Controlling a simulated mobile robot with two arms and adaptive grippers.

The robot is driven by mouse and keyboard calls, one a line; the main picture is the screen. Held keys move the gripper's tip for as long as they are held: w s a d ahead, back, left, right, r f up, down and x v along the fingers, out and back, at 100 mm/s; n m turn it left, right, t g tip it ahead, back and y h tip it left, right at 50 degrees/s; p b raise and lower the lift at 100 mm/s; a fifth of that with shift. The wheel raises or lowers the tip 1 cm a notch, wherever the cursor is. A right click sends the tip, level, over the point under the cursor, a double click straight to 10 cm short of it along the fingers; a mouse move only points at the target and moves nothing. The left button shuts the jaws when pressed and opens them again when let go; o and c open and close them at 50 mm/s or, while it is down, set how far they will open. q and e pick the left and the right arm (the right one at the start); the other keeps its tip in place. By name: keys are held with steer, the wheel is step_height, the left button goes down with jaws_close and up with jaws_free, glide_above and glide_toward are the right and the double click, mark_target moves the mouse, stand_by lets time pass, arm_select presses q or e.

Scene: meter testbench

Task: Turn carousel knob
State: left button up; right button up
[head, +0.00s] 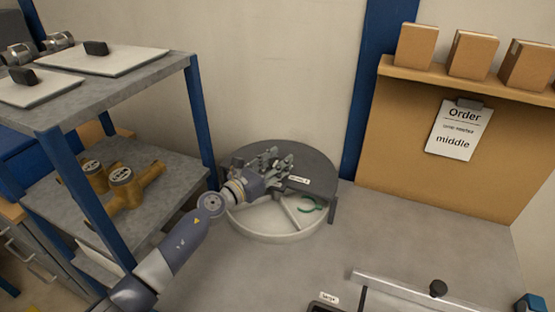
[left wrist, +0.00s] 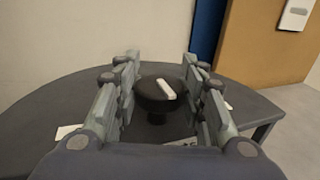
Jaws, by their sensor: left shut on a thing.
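The carousel (head: 318,165) is a round unit on the bench, with a dark grey top and a pale divided tray (head: 265,222) below its open front. My left gripper (head: 280,163) is over the top and shut on the carousel knob. In the left wrist view, the black knob (left wrist: 155,92) with a white pointer mark stands between the two fingers of my left gripper (left wrist: 160,85). The pointer slants from upper left to lower right. In the head view the gripper hides the knob. A green curved part (head: 311,205) lies in the tray's right compartment. My right gripper is out of view.
A grey shelf rack (head: 165,185) with blue posts and brass meters (head: 130,188) stands at left, close to my left arm. A board with an order sheet (head: 459,130) reading "middle" is at the back right. The bench between is bare.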

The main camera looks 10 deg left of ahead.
arm_select(q)
steer(key=n+y+p, duration=0.1)
steer(key=y+p, duration=0.1)
steer(key=n+t+y+p, duration=0.1)
steer(key=p, duration=0.2)
steer(key=n+t+y+p, duration=0.1)
steer(key=y+p, duration=0.1)
steer(key=shift+d+r+n+y+p, duration=0.1)
steer(key=shift+r+n+y+p, duration=0.2)
steer(key=shift+n, duration=0.1)
steer(key=shift+f+n+y+p, duration=0.2)
steer(key=shift+n+y+p, duration=0.5)
steer(key=shift+y, duration=0.5)
steer(key=n+y, duration=0.2)
steer(key=shift+f+y+b, duration=0.2)
steer(key=shift+y+b, duration=0.1)
steer(key=shift+y, duration=0.1)
steer(key=n+y+b, duration=0.1)
steer(key=y, duration=0.1)
steer(key=shift+f+n+y, duration=0.1)
steer(key=shift+n+y, duration=0.3)
steer(key=n+g+y+b, duration=0.1)
steer(key=n+y+b, duration=0.1)
steer(key=y+b, duration=0.1)
steer(key=shift+n+g+y, duration=0.3)
steer(key=shift+g+y, duration=0.1)
steer(key=shift+n+g+y+b, duration=0.4)
steer(key=shift+n+y+b, duration=0.1)
steer(key=shift+y+b, duration=0.3)
